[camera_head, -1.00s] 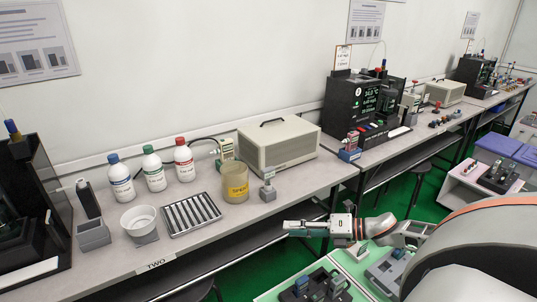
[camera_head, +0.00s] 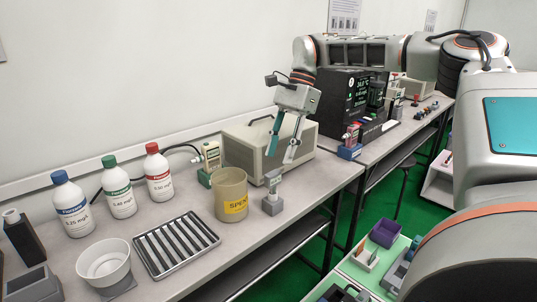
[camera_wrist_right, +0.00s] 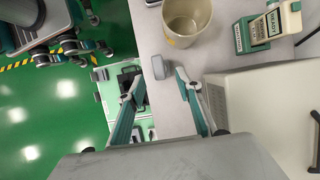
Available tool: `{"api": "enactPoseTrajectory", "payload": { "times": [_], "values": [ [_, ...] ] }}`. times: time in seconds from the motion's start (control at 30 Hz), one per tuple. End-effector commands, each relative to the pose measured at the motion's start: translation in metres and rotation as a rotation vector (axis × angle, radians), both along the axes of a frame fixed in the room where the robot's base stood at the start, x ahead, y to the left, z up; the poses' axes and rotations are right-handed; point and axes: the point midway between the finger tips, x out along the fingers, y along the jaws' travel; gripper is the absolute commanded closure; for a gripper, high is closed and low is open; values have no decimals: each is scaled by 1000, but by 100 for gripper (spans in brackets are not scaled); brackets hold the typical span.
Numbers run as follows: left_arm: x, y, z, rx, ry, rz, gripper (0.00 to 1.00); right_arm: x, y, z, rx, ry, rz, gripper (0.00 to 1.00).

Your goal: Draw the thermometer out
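My right gripper (camera_head: 280,157) points down with its fingers apart and empty, above and behind a small grey tester (camera_head: 273,184) in a grey block stand. This tester stands upright near the front edge of the bench. In the right wrist view the tester (camera_wrist_right: 160,66) appears just beyond the gap between the fingertips (camera_wrist_right: 155,78), untouched. Another tester (camera_head: 210,155) stands in a green base behind the beaker; its labelled face shows in the wrist view (camera_wrist_right: 266,27). I cannot tell for certain which is the thermometer. My left gripper is not in view.
A tan beaker (camera_head: 229,185) stands left of the grey tester. A beige box (camera_head: 240,140) stands close behind the right gripper. Three capped bottles (camera_head: 118,193), a slotted tray (camera_head: 175,246) and a white bowl (camera_head: 104,262) occupy the bench's left part.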

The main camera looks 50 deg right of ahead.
Motion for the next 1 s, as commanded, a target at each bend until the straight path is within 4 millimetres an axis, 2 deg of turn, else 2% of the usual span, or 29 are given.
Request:
{"api": "enactPoseTrajectory", "payload": {
  "times": [0.13,0.53,0.7,0.97,1.0],
  "values": [
    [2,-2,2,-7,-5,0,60,1,6,-9,-3,0,9,65],
    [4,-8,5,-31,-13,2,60,2,26,-60,-2,0,5,65],
    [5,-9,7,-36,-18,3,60,3,29,-67,-3,-3,5,65],
    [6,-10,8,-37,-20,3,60,3,30,-67,-4,-4,3,65],
    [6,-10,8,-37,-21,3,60,3,30,-67,-4,-4,3,73]
  ]
}}
